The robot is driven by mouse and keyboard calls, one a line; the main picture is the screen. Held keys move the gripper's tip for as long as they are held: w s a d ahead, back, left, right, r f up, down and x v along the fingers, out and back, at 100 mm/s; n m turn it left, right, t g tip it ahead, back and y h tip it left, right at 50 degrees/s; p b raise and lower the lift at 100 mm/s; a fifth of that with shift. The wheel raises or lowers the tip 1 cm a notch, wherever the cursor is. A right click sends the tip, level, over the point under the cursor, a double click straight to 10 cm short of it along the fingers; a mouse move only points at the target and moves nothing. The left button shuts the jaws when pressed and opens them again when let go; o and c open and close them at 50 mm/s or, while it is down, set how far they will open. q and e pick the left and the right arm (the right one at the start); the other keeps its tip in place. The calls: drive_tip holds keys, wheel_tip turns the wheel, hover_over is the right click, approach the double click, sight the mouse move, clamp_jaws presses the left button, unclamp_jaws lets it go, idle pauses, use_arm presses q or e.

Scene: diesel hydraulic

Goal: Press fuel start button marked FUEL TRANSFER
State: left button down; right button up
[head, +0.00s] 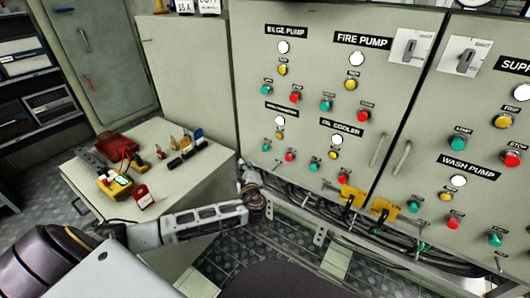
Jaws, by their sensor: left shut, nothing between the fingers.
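A grey control panel (315,90) fills the right half of the head view. Its upper labels read BILGE PUMP (286,31) and FIRE PUMP (362,41). A smaller label (281,110) below BILGE PUMP is too small to read, so I cannot confirm FUEL TRANSFER. Under it are a white lamp (280,121), a yellow button (279,134), a green button (266,147) and a red button (289,156). My left gripper (241,166) is shut and empty, below and left of that green button, apart from it in the picture. My right gripper is not in view.
Panel door handles (401,158) stick out at right. A cabinet (185,185) at left holds a yellow meter (114,184), a red case (117,144) and padlocks.

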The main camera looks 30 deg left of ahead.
sight(265, 148)
use_arm(q)
drive_tip(key=shift+a+r+m, duration=0.1)
drive_tip(key=shift+r+m, duration=0.05)
drive_tip(key=shift+m, duration=0.45)
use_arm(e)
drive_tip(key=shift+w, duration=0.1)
use_arm(q)
drive_tip(key=shift+w, duration=0.15)
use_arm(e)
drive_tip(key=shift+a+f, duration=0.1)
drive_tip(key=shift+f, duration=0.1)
use_arm(q)
drive_tip(key=w+b, duration=0.4)
drive_tip(key=w, duration=0.4)
drive_tip(key=shift+w+d+b, duration=0.25)
drive_tip(key=shift+d+b, duration=0.1)
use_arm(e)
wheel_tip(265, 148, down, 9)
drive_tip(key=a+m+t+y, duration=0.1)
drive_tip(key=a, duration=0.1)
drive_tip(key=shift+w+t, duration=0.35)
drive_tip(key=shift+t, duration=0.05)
use_arm(q)
drive_tip(key=shift+w, duration=0.45)
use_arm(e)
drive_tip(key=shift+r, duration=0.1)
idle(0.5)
